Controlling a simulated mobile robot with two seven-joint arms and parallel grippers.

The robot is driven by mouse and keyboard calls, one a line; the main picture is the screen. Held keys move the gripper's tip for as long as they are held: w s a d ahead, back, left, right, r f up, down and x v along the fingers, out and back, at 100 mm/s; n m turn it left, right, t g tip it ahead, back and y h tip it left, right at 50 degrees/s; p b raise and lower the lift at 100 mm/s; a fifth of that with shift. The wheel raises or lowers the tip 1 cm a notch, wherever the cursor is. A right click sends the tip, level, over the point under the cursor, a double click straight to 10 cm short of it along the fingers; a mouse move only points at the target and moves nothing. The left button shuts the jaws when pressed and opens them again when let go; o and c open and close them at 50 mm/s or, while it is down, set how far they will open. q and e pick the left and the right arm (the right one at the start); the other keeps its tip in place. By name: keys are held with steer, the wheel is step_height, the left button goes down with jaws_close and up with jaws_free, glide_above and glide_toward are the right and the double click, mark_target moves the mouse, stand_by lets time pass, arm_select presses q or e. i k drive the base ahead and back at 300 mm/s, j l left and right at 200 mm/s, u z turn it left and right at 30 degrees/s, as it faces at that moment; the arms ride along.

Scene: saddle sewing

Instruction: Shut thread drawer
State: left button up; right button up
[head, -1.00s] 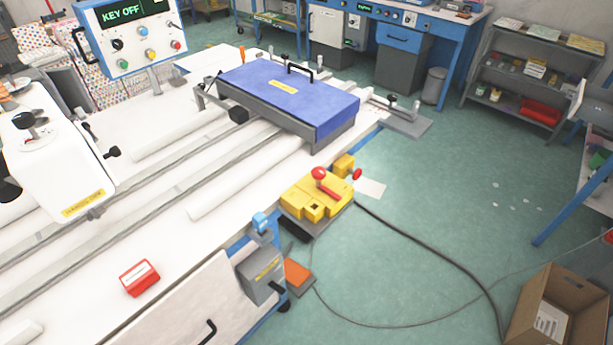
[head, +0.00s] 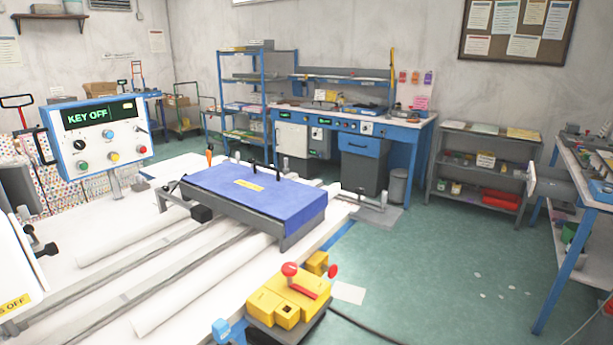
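No drawer in the head view carries a label I can read as thread. A blue drawer front (head: 360,146) with a handle sits under the right part of the blue workbench (head: 408,137) at the back, above a dark grey cabinet. Whether it is fully shut cannot be told from this distance. Neither of my grippers is in view.
A white table with long rails, a blue-topped unit (head: 255,196), a yellow box with red knobs (head: 285,302) and a KEY OFF panel (head: 97,138) fill the left and front. Grey shelves (head: 483,170) stand back right. The green floor (head: 450,270) is mostly clear.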

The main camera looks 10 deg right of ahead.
mark_target(538, 176)
steer(key=i+l, duration=1.45)
steer(key=i, duration=0.25)
steer(key=i+l+z, duration=0.25)
steer(key=z, duration=0.2)
steer(key=i+z, duration=0.5)
steer(key=z, duration=0.95)
steer(key=i+u, duration=0.1)
steer(key=u, duration=0.35)
steer(key=l+u, duration=0.15)
steer(key=u, duration=0.3)
steer(key=i+l+u, duration=0.1)
steer(key=u, duration=0.4)
steer(key=l+u, duration=0.15)
steer(key=u, duration=0.3)
steer(key=l+u, duration=0.2)
steer(key=u, duration=0.25)
steer(key=i+l+u, duration=0.15)
steer(key=l+u, duration=0.75)
steer(key=l, duration=0.15)
steer(key=l+u, duration=0.5)
steer(key=l+z, duration=0.35)
steer(key=i+l+z, duration=0.15)
steer(key=l+z, duration=0.2)
